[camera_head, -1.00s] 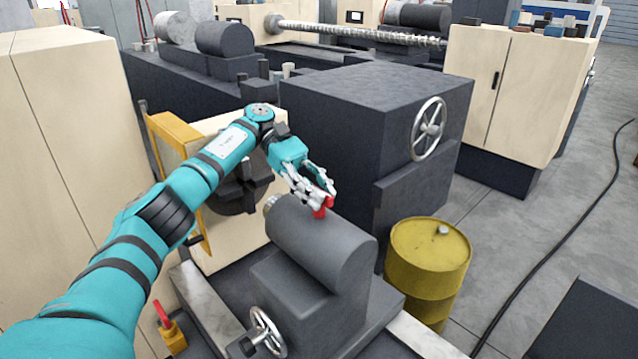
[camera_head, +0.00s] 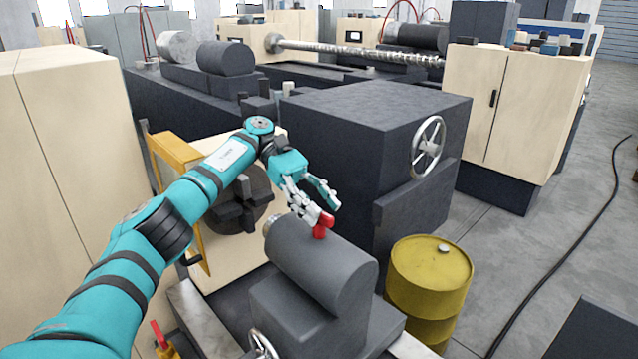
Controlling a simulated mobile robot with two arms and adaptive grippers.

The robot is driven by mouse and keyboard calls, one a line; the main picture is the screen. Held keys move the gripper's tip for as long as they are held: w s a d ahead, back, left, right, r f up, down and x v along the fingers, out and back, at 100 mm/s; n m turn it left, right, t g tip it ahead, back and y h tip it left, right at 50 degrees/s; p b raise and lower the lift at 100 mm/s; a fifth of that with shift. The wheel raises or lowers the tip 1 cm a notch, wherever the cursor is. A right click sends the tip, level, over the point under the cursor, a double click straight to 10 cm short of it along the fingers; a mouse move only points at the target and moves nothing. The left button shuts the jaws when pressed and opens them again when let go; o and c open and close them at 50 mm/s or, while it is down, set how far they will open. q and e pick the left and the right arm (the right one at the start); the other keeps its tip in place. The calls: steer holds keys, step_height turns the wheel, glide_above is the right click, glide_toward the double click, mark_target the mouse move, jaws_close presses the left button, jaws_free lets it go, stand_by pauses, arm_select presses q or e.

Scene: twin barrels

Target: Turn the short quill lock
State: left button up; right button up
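The short quill lock is a small red lever (camera_head: 322,229) on top of the dark grey tailstock barrel (camera_head: 318,262), near the middle of the view. My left gripper (camera_head: 330,211) is just above it, fingers pointing down and to the right. Its two fingers stand apart with a gap between them, so it is open. One fingertip is at the lever's upper end and hides part of it; I cannot tell whether they touch. My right gripper is not in view.
A second red lever (camera_head: 158,334) on a yellow base stands low at the left. A handwheel (camera_head: 262,345) is at the tailstock's front. A yellow drum (camera_head: 428,275) stands right of it. A large dark machine block (camera_head: 375,125) with a handwheel (camera_head: 428,147) rises behind.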

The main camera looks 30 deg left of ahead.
arm_select(q)
step_height(320, 180, up, 8)
steer(key=shift+r, duration=0.15)
stand_by(0.8)
